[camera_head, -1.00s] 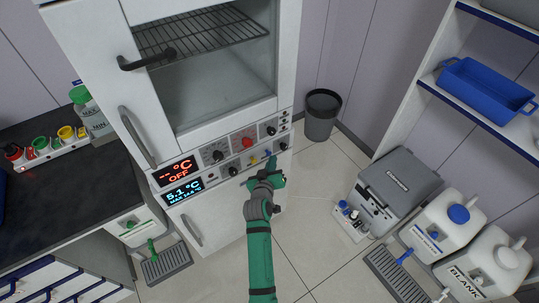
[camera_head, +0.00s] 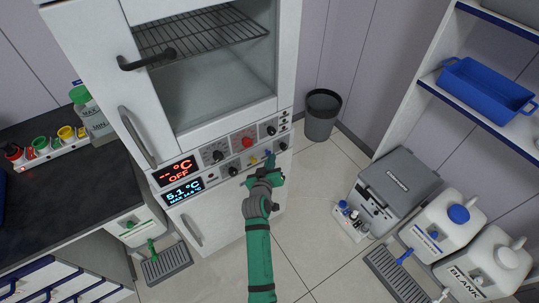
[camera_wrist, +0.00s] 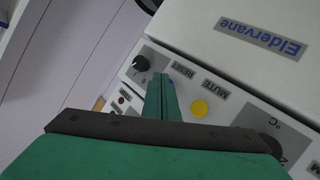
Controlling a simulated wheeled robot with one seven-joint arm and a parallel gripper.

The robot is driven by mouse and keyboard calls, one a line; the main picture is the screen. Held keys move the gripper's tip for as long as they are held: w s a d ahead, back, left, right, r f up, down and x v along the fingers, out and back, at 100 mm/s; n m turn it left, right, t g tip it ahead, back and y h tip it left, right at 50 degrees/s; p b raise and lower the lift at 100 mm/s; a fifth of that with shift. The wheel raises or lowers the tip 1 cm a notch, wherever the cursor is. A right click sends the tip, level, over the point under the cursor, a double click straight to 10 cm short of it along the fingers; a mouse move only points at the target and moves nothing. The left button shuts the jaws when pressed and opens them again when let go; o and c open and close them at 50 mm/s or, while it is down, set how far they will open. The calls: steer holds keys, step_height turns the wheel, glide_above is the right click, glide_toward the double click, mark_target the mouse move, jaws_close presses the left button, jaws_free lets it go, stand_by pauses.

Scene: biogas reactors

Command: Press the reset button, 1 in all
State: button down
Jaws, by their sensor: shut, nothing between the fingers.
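The reset button is mostly hidden in the wrist view; the RESET label (camera_wrist: 183,72) shows just beyond my fingertips. A bit of blue shows at the fingers, but I cannot tell whether it is the button or whether they touch. My gripper (camera_wrist: 163,90) is shut and empty, its tips at the panel beside that label. In the head view my gripper (camera_head: 270,160) is at the lower right of the cabinet's control panel (camera_head: 222,169). A yellow button (camera_wrist: 199,107) marked MUTE sits beside the fingers.
Black knobs flank the buttons, one near the fingertips (camera_wrist: 141,62). A red knob (camera_head: 247,143) and two displays (camera_head: 180,188) are on the same cabinet front. A grey bin (camera_head: 321,115) stands right of the cabinet. A grey machine (camera_head: 397,184) and white canisters are farther right.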

steer(key=shift+w+a, duration=0.3)
stand_by(0.5)
stand_by(0.4)
steer(key=shift+s+d, duration=0.75)
steer(key=shift+s, duration=0.3)
steer(key=shift+s+d, duration=0.75)
steer(key=shift+s, duration=0.25)
steer(key=shift+s+d, duration=0.75)
steer(key=shift+s, duration=0.25)
